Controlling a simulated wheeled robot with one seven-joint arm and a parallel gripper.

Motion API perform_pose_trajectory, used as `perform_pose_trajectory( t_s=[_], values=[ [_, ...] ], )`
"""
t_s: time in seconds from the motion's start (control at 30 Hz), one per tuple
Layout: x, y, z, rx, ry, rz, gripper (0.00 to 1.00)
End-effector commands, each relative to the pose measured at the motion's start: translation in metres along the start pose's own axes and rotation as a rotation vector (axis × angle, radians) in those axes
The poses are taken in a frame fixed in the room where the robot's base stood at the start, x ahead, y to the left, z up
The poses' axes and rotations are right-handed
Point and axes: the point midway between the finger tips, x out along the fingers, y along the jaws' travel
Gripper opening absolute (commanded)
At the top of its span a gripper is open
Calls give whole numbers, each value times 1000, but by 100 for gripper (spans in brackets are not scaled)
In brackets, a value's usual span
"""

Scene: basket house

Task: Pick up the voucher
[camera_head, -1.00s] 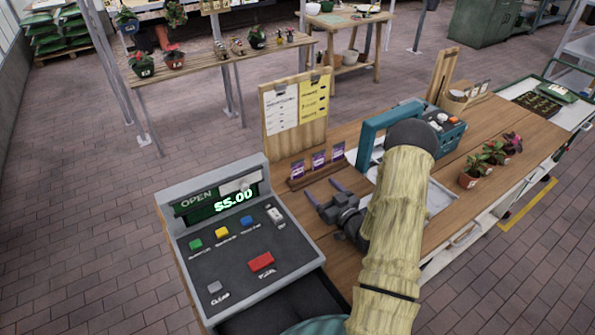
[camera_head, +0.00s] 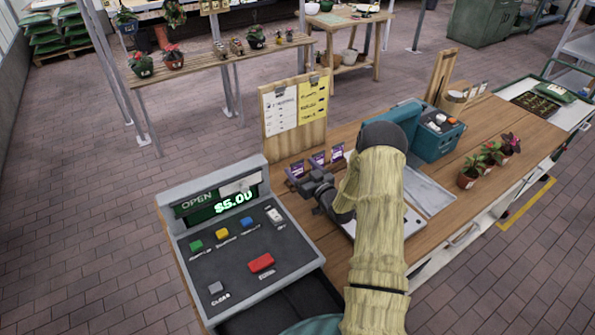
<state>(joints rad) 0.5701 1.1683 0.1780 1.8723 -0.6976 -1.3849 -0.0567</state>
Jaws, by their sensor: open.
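Three small purple and white cards, which look like the vouchers, stand in a row in a wooden holder on the counter. The left card (camera_head: 296,170), the middle card (camera_head: 318,159) and the right card (camera_head: 337,153) all show at least in part. My gripper (camera_head: 298,178) is open, right in front of the left and middle cards. It hides their lower parts and most of the holder. I cannot tell whether the fingers touch a card or stand around one.
A cash register (camera_head: 245,240) reading $5.00 stands left of my gripper. A wooden board with two sheets (camera_head: 295,112) stands behind the cards. A teal tool carrier (camera_head: 437,140) and potted plants (camera_head: 480,163) are to the right on the counter (camera_head: 500,120).

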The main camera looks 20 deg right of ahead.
Motion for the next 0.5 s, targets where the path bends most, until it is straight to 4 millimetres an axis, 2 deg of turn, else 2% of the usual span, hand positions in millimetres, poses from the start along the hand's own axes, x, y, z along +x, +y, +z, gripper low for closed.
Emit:
perform_pose_trajectory(
  t_s=[0.1,0.37,0.5],
  values=[
    [6,-1,0,0,-1,-2,75],
    [6,0,0,0,-1,-1,75],
    [14,2,-1,-2,1,-1,75]
  ],
)
